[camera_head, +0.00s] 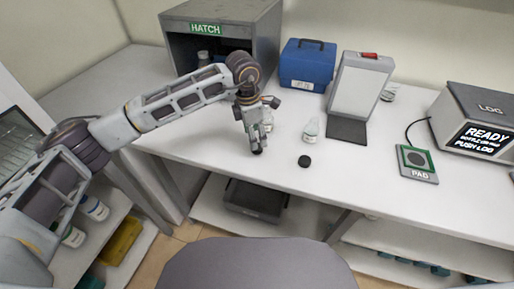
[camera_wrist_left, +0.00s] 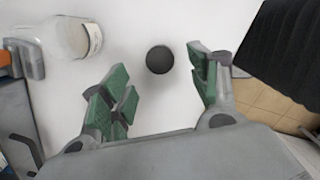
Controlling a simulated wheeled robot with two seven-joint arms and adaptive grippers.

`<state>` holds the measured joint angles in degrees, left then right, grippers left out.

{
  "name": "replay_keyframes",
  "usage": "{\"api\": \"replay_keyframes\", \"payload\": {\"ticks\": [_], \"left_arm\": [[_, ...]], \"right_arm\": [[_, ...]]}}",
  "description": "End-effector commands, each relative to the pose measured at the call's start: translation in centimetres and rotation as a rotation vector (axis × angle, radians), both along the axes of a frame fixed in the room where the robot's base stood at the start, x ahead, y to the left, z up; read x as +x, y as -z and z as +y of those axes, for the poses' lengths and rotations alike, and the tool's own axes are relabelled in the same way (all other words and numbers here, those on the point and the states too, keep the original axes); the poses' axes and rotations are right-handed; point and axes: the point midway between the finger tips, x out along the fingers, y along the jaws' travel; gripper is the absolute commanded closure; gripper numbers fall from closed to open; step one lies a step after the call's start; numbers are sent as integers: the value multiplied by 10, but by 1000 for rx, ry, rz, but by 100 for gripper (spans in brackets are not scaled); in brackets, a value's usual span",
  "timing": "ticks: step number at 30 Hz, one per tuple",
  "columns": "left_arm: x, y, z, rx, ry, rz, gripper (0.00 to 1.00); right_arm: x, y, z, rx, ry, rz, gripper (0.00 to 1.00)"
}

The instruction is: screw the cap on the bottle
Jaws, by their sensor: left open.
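A round black cap (camera_head: 304,161) lies flat on the white table near its front edge. A small clear bottle with a pale label (camera_head: 311,131) stands just behind the cap. My left gripper (camera_head: 257,146) is above the table, to the left of the cap and apart from it. In the left wrist view the gripper (camera_wrist_left: 160,88) is open and empty, with green finger pads apart. The cap (camera_wrist_left: 160,60) shows beyond the gap between the fingertips, and the bottle (camera_wrist_left: 75,38) is at the upper left. My right gripper is not in view.
A grey hatch box (camera_head: 262,45) and a blue case (camera_head: 307,62) stand at the back. A white panel on a dark base (camera_head: 360,85), a pad (camera_head: 416,163) and a LOG device (camera_head: 470,120) are to the right. Something small behind my gripper is partly hidden.

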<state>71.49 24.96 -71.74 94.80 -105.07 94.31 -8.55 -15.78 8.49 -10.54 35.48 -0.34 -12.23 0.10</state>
Motion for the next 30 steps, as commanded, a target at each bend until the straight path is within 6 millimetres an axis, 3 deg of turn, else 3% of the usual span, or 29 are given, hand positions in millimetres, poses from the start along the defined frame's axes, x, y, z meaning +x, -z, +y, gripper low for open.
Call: {"api": "replay_keyframes", "payload": {"ticks": [10,18,30], "left_arm": [[1,25,-2,1,0,3,39],[2,49,-5,0,-1,0,39],[2,51,-5,0,0,0,39]], "right_arm": [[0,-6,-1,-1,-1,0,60],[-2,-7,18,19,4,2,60],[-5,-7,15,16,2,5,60]]}}
